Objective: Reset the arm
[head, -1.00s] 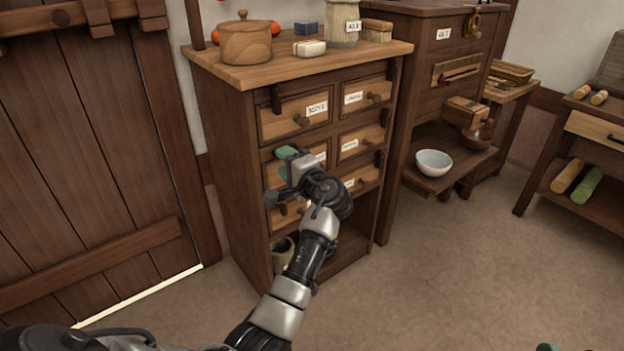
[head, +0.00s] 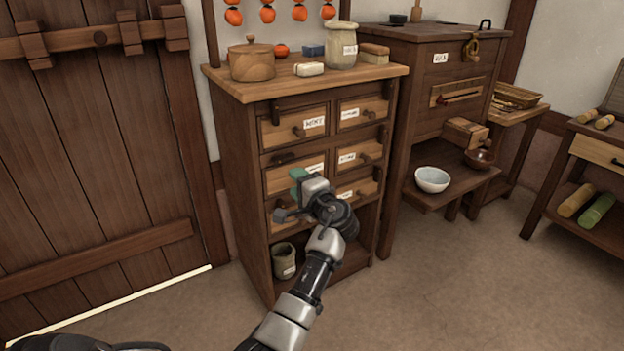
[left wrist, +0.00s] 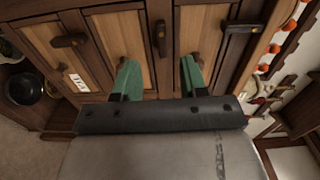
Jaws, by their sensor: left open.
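My left arm reaches in from the bottom of the head view. Its gripper (head: 297,194) is in front of the lower drawers of a wooden drawer cabinet (head: 238,170). In the left wrist view the two green fingers (left wrist: 160,80) stand apart with nothing between them. They point at the drawer fronts, and I cannot tell how small the gap to them is. The drawers look shut, with dark knobs and small white labels. The arm hides part of the lower drawers. My right gripper does not show.
A wooden pot (head: 251,63), a white block (head: 309,69) and a labelled jar (head: 342,46) stand on the cabinet top. A grey jar (head: 284,261) is on its bottom shelf. A white bowl (head: 432,179) sits on a ledge to the right. The floor in front (head: 450,290) is clear.

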